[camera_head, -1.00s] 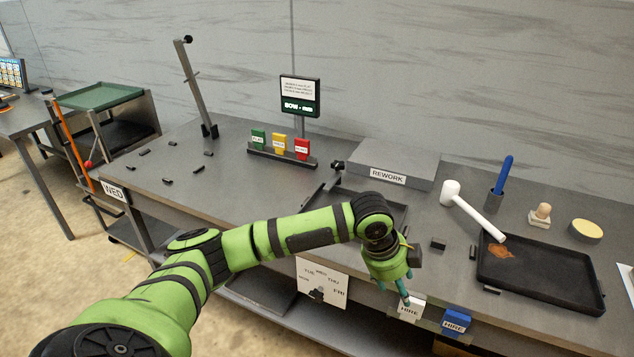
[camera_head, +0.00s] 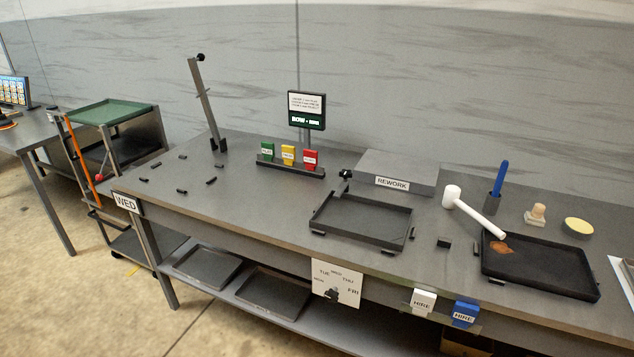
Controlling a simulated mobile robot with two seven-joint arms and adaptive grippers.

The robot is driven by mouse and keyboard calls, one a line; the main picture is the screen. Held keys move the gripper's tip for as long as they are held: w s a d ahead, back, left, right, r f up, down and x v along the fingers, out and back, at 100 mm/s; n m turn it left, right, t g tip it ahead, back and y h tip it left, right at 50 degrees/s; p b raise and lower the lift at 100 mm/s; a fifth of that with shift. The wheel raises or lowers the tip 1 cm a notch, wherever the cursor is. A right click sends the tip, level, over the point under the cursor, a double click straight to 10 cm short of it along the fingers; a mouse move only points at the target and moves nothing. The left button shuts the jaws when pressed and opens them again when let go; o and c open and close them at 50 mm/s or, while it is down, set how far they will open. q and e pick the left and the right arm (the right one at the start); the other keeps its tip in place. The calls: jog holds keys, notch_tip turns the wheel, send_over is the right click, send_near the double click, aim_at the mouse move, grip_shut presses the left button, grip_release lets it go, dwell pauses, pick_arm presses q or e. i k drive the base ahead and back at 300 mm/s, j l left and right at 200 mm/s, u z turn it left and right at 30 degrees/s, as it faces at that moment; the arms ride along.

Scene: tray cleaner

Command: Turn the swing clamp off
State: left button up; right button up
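No part labelled as a swing clamp shows. A small post with a black knob (camera_head: 344,174) stands at the back edge of an empty dark tray (camera_head: 322,237) on the workbench; it may be the clamp, but its exact position is too small to read. A tall tilted grey lever with a black ball end (camera_head: 205,100) stands at the back left of the bench. Neither of my grippers is in view.
A grey REWORK block (camera_head: 420,168) stands behind the empty tray. A white mallet (camera_head: 480,216) leans on a brown-stained black tray (camera_head: 540,262). Coloured blocks (camera_head: 288,155) stand below a small sign (camera_head: 306,110). Several small black stops (camera_head: 182,191) lie at the left.

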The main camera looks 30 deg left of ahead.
aim_at(346, 173)
jog(key=i+l+u, duration=0.1)
jog(key=i+u, duration=0.15)
jog(key=u, duration=0.15)
jog(key=i+l+u, duration=0.2)
jog(key=u, duration=0.25)
jog(key=i+l+u, duration=0.15)
jog(key=u, duration=0.25)
jog(key=i+l+u, duration=0.1)
jog(key=l+u, duration=0.3)
